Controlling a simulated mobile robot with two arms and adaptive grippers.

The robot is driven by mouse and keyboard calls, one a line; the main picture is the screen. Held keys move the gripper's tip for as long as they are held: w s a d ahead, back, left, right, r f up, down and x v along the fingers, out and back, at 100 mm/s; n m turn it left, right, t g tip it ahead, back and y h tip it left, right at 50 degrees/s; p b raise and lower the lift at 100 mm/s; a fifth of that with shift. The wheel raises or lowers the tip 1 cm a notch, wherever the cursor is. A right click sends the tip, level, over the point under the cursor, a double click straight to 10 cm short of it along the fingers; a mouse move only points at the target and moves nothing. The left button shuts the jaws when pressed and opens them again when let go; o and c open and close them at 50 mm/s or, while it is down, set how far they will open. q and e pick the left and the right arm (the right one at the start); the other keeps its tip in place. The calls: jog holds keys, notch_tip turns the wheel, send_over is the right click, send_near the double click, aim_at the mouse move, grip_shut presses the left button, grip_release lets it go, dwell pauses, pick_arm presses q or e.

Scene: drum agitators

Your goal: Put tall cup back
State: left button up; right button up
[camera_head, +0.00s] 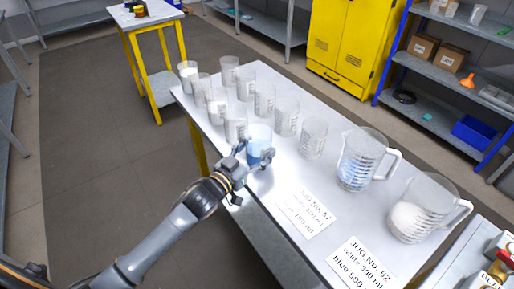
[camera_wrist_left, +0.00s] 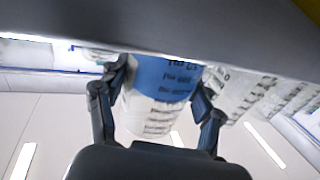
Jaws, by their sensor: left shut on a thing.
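A clear tall cup with blue contents (camera_head: 259,143) is upright at the front long edge of the white table (camera_head: 330,175). My left gripper (camera_head: 252,160) is shut on this cup, with its fingers low on either side. In the left wrist view, which is upside down, the cup (camera_wrist_left: 163,88) sits between the two fingers (camera_wrist_left: 160,110), and a dark edge hides its base. I cannot tell whether the base touches the table. My right gripper is not in view.
Several clear cups (camera_head: 264,99) stand in rows close behind and to the left, some with white contents. A jug with blue (camera_head: 358,165) and a jug with white (camera_head: 412,217) stand to the right. Two printed sheets (camera_head: 305,213) (camera_head: 360,264) lie in front of them.

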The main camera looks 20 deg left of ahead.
pick_arm(q)
jog(key=o, duration=1.4)
jog(key=shift+f, duration=0.15)
jog(key=shift+o, duration=0.2)
jog(key=shift+s, duration=0.1)
jog(key=b+v, duration=0.1)
jog(key=v, duration=1)
jog(key=shift+s+a+r+b, duration=0.15)
jog(key=shift+s+r+b, duration=0.1)
jog(key=shift+s+b, duration=0.15)
